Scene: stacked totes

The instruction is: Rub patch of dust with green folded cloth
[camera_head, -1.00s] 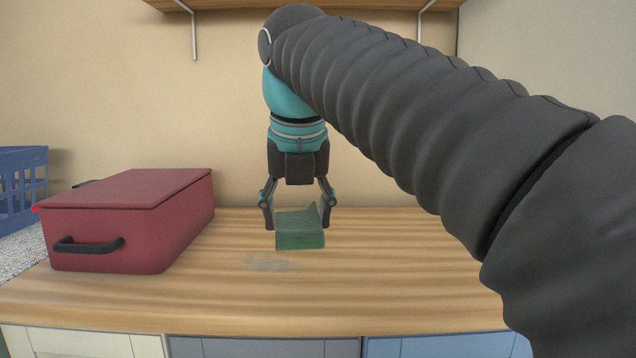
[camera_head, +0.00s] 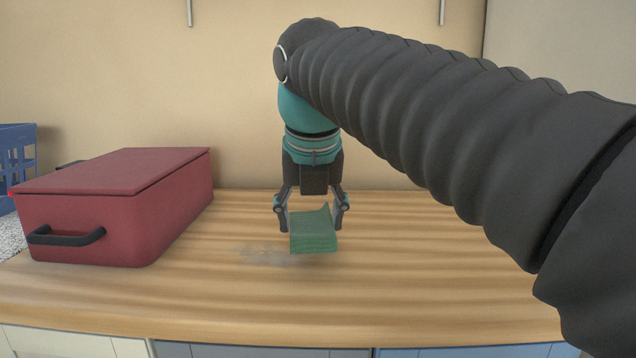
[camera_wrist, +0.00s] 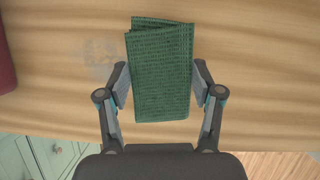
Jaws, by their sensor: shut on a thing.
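My gripper (camera_head: 312,212) is shut on the green folded cloth (camera_head: 314,234), with a finger on each side of it. The cloth is close to the wooden counter in the head view; I cannot tell for sure whether it touches. The wrist view shows the cloth (camera_wrist: 160,75) between the two fingers of my gripper (camera_wrist: 161,88).
A red lidded box (camera_head: 110,210) with a dark handle stands on the left of the wooden counter (camera_head: 420,290). A blue crate (camera_head: 16,160) is at the far left. The counter right of the cloth is clear, apart from my arm above it.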

